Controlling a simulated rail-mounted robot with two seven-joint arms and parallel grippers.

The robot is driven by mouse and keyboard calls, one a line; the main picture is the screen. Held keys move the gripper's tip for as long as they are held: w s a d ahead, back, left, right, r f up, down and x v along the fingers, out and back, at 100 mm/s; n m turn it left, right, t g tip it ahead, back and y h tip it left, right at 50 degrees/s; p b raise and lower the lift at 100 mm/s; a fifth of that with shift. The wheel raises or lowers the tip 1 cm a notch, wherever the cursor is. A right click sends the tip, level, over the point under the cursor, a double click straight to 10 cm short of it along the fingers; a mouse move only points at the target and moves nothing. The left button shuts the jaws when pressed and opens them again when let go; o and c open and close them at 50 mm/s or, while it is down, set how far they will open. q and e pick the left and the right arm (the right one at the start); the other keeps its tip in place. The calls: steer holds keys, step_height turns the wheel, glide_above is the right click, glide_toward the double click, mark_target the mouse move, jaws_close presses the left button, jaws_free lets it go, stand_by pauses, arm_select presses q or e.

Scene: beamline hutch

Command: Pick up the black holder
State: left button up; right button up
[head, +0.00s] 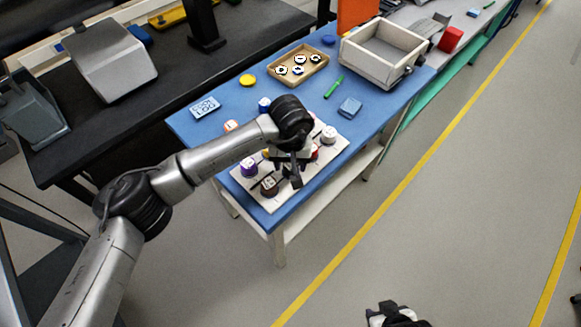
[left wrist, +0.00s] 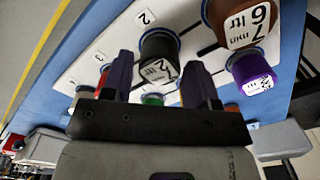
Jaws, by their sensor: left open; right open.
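The black holder (left wrist: 157,46) stands in the white board (left wrist: 110,40) in the left wrist view, with a white label on its face. My left gripper (left wrist: 158,72) is open, with its fingers on either side of the black holder in that view; I cannot tell if they touch it. In the head view my left gripper (head: 289,172) is over the board, and its arm and hand hide the black holder. My right gripper (head: 393,315) is partly in view at the bottom edge, over the floor, away from the table.
A brown holder (left wrist: 240,22) and a purple holder (left wrist: 251,70) stand close beside the black one. A white holder (head: 329,134) is also on the board. The blue table (head: 222,121) carries a wooden tray (head: 319,66), a grey bin (head: 372,62), a green marker (head: 334,87) and a blue block (head: 350,107).

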arm_select(q)
step_height(320, 180, down, 2)
steer(key=shift+c, duration=0.4)
steer(key=c, duration=0.6)
steer(key=shift+c, duration=0.2)
steer(key=shift+r, duration=0.2)
